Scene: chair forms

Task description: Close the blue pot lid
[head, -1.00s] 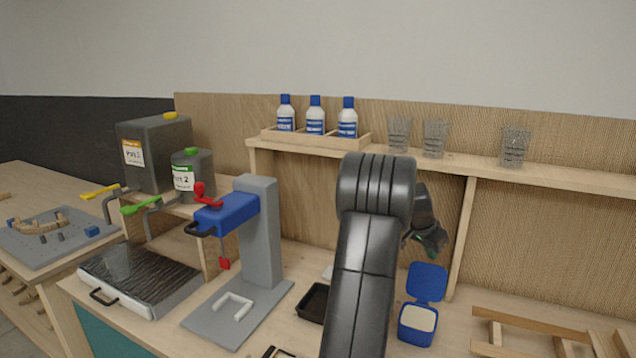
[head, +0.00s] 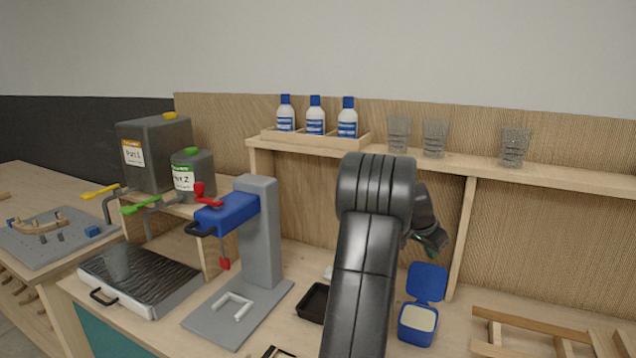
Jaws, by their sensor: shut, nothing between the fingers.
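The blue pot (head: 417,338) stands on the bench right of my arm, with a pale cream surface showing inside it. Its blue lid (head: 428,281) stands open, tilted up at the back of the pot. My gripper (head: 436,243) is above and slightly right of the lid, apart from it in the picture. The gripper is small and dark here; it looks shut and empty. My black arm hides part of the bench left of the pot.
A wooden frame (head: 530,331) lies right of the pot. A black tray (head: 312,302) and a grey press (head: 259,230) with a blue head stand to the left. The shelf (head: 570,177) above bears glasses (head: 515,147) and white bottles (head: 347,120). A shelf post (head: 461,236) stands close behind the lid.

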